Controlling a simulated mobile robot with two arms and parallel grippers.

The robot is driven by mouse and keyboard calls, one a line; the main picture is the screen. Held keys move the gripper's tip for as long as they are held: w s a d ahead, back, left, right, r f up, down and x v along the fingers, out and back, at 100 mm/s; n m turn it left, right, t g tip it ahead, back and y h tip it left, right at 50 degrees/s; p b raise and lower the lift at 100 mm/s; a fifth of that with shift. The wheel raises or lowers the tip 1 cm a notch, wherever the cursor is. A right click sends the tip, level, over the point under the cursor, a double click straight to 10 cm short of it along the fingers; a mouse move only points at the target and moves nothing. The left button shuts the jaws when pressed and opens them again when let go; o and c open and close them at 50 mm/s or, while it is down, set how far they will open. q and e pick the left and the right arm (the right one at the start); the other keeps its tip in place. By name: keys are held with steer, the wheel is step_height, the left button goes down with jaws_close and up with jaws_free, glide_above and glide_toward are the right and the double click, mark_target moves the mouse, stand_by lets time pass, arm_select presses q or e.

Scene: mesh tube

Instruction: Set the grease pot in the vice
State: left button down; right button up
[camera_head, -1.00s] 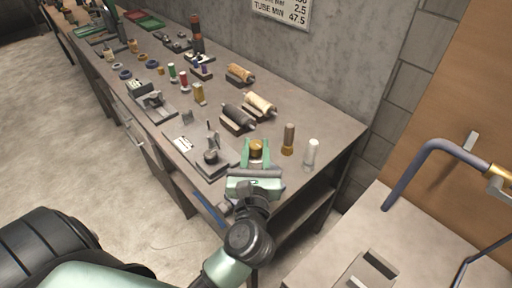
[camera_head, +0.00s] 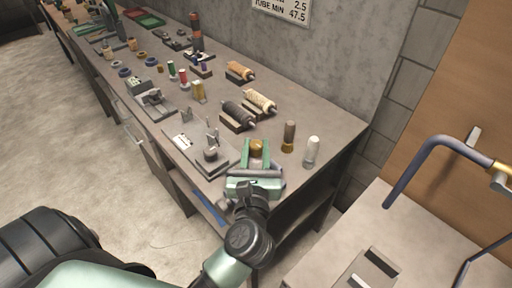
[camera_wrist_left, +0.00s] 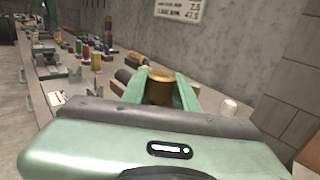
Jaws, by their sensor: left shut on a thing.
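The grease pot looks to be the amber-brown pot (camera_head: 257,147) between the green fingers of my left gripper (camera_head: 256,151), at the near end of the bench. The gripper is shut on it, and in the left wrist view the pot (camera_wrist_left: 159,87) stands upright between the fingers (camera_wrist_left: 161,92). I cannot tell whether it is clear of the bench top. A grey metal device (camera_head: 152,98) on a plate further up the bench may be the vice; its jaws are too small to make out. My right gripper is out of view.
Rollers on stands (camera_head: 237,116) and several spools (camera_head: 183,78) lie beyond. The bench (camera_head: 320,115) has bare room along the wall.

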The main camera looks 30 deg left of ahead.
arm_select(q)
steer(key=shift+f, duration=0.15)
steer(key=c, duration=1)
jaws_free()
steer(key=shift+f, duration=0.1)
steer(key=shift+s+d+f+b, duration=0.1)
steer(key=shift+s+d+b, duration=0.1)
steer(key=shift+s+b, duration=0.15)
steer(key=b+v, duration=0.2)
steer(key=v, duration=0.4)
steer(key=shift+s+d+b, duration=0.1)
steer(key=shift+s+b, duration=0.05)
steer(key=shift+b, duration=0.15)
steer(key=shift+s+d, duration=0.15)
steer(key=shift+s, duration=0.2)
